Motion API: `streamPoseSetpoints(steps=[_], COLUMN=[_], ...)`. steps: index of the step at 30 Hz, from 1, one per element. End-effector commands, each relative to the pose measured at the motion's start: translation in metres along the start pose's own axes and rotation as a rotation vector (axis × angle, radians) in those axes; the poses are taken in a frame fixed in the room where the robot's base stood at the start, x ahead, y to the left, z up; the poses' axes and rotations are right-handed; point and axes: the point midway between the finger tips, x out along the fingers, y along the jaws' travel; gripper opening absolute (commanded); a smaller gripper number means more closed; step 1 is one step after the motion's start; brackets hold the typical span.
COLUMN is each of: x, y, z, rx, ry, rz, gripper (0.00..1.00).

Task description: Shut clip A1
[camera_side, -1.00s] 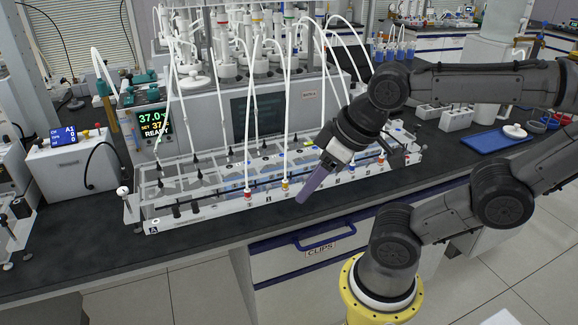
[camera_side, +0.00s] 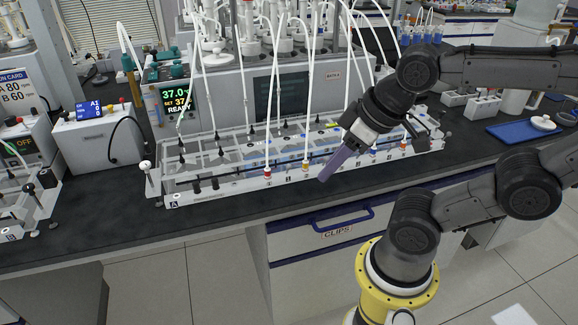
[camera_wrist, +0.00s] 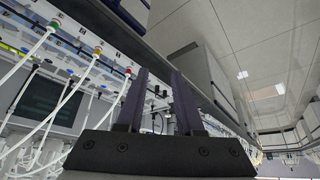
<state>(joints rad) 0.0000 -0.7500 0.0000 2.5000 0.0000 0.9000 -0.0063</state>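A white rack marked A (camera_side: 174,204) stands on the dark bench, with a row of small dark clips along its front and top. Thin white tubes run down to it, including one with a red fitting (camera_side: 267,173) and one with a yellow fitting (camera_side: 305,167). I cannot tell which clip is A1. My gripper (camera_side: 324,177), with purple fingers, hangs just in front of the rack, right of the yellow fitting. The wrist view shows a gap between its fingers (camera_wrist: 160,78), with nothing held. Coloured fittings (camera_wrist: 97,51) show left of the fingers there.
A box with a blue display reading A1 (camera_side: 88,109) stands at the left. A heater display (camera_side: 176,100) reads 37.0 and READY. Bottles with tubes stand behind the rack. A blue tray (camera_side: 520,130) lies at the right. The bench front by the CLIPS drawer (camera_side: 338,230) is clear.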

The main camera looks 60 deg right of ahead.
Motion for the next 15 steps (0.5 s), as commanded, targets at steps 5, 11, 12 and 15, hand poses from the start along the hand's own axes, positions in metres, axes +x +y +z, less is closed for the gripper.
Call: streamPoseSetpoints(steps=[5, 11, 12, 15], x=[0.000, -0.006, -0.006, -0.004], y=[0.001, 0.018, 0.022, 0.033], z=[0.004, 0.015, 0.016, 0.019], rx=[-0.119, -0.488, -0.576, -0.812], ry=[-0.021, -0.120, -0.159, -0.277], rz=[0.004, 0.054, 0.061, 0.060], gripper=[0.01, 0.00, 0.00, 0.00])
